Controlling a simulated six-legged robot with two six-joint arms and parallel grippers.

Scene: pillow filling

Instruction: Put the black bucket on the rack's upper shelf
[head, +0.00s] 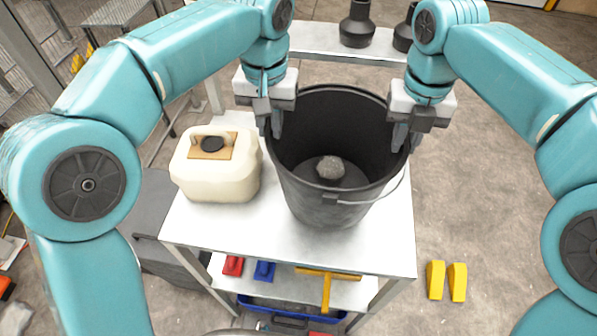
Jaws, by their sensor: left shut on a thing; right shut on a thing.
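The black bucket (325,207) is on or just above the rack's white upper shelf (235,235); I cannot tell if its base touches. It is upright, with a grey lump (330,167) at its bottom and a thin wire handle hanging on its near side. My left gripper (275,130) is shut on the left side of the bucket's rim. My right gripper (402,145) is shut on the right side of the rim. The fingertips partly cover the rim.
A cream jerrycan (215,175) stands on the upper shelf close to the bucket's left. The lower shelf holds a red item (233,265), a blue item (264,270) and a yellow tool (326,285). Dark funnel-shaped objects (357,25) stand behind. Two yellow wedges (436,280) lie on the floor at right.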

